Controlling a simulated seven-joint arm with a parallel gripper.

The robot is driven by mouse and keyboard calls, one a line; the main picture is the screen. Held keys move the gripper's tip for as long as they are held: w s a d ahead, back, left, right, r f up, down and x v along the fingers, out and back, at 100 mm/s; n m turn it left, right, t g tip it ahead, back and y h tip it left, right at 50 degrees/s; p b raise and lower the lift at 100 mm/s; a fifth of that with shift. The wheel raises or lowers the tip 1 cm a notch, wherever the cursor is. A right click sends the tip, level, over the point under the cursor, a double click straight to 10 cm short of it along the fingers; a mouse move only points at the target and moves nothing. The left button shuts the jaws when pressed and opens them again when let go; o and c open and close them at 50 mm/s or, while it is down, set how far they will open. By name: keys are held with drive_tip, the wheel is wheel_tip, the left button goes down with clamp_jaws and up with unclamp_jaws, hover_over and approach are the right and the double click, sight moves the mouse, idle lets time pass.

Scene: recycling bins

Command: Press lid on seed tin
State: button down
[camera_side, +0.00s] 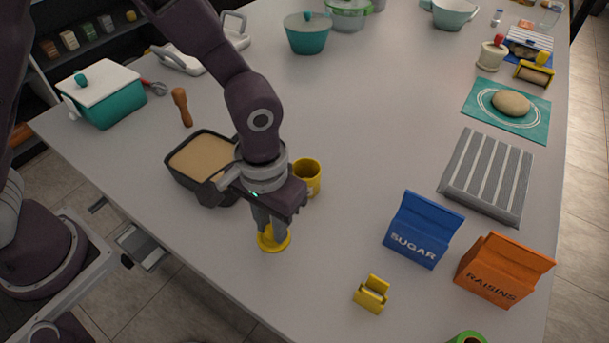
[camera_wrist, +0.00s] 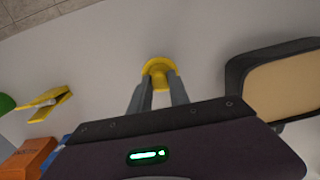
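The yellow lid (camera_side: 274,241) is a round disc with a raised knob, low at the table's front, below my gripper (camera_side: 270,230). In the wrist view the lid (camera_wrist: 157,68) sits at the tips of my gripper (camera_wrist: 160,78), which is narrowed around its knob. I cannot tell whether the lid touches the table. An open yellow tin (camera_side: 308,177) with a pale mark stands upright behind my gripper, partly hidden by it. The tin and lid are apart.
A dark loaf pan (camera_side: 208,194) stands close to the left of my gripper. A yellow clip (camera_side: 371,294), blue sugar packet (camera_side: 424,229) and orange raisins packet (camera_side: 502,270) stand to the right. Table between the tin and the grey ridged rack (camera_side: 488,175) is clear.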

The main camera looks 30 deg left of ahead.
idle(0.3)
drive_tip(key=shift+r, duration=3.5)
drive_tip(key=w+r, duration=0.1)
drive_tip(key=w, duration=0.3)
drive_tip(key=w+r, duration=0.2)
drive_tip(key=w, duration=0.2)
drive_tip(key=w+a+r, duration=0.1)
drive_tip(key=w, duration=0.2)
drive_tip(key=shift+w+a+r, duration=0.1)
drive_tip(key=shift+w+r, duration=0.25)
drive_tip(key=shift+w, duration=0.05)
drive_tip(key=shift+w+a, duration=0.1)
drive_tip(key=shift+w, duration=0.1)
drive_tip(key=shift+f, duration=2.25)
drive_tip(key=shift+f, duration=0.45)
